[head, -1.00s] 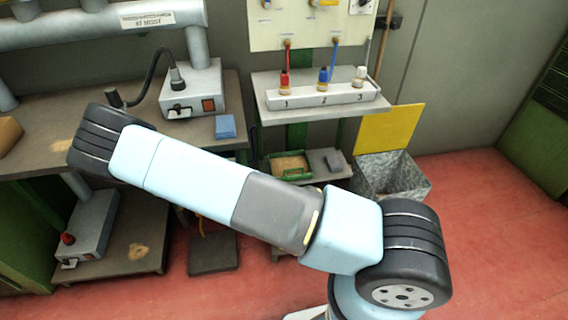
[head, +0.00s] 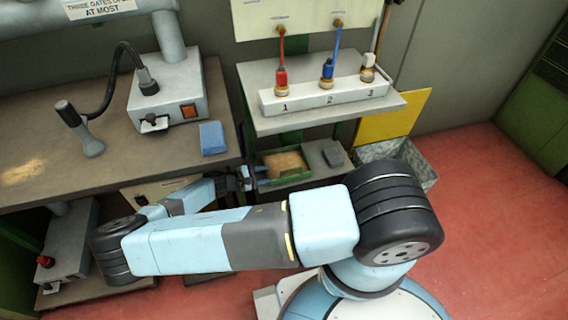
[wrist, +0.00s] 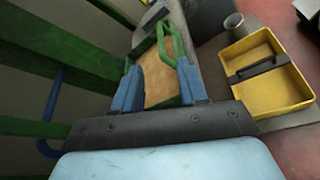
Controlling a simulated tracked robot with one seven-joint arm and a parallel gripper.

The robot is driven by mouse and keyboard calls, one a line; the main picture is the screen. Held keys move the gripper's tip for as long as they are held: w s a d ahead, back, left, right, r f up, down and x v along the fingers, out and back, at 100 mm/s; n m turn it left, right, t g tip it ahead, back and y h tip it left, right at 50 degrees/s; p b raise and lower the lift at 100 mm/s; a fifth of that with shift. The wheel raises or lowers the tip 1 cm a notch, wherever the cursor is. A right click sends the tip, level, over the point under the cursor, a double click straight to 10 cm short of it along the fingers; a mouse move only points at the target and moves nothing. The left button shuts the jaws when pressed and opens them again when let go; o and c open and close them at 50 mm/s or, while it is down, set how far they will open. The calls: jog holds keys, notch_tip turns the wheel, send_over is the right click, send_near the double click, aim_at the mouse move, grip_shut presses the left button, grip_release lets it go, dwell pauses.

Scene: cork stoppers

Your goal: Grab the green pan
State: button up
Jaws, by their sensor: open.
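The green pan (head: 290,179), a shallow tray with a tan, cork-coloured bed in it, sits on the low shelf under the numbered rack in the head view. In the wrist view its green rim and raised green handle (wrist: 163,42) show ahead. My gripper (head: 258,174) is at the pan's left side in the head view. In the wrist view my gripper (wrist: 160,85) is open, its two blue fingers apart with part of the pan showing between them. I cannot tell whether a finger touches the pan; its near edge is hidden by the gripper.
A grey block (head: 333,155) lies right of the pan. The shelf (head: 300,118) with the white rack overhangs it. Green posts and bars (wrist: 45,40) stand close at left in the wrist view. A yellow tray (wrist: 262,75) and grey can (wrist: 233,24) are to the right.

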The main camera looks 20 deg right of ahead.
aim_at(286, 171)
jog(key=x, duration=1.2)
jog(key=shift+d, duration=0.15)
grip_shut()
dwell(0.4)
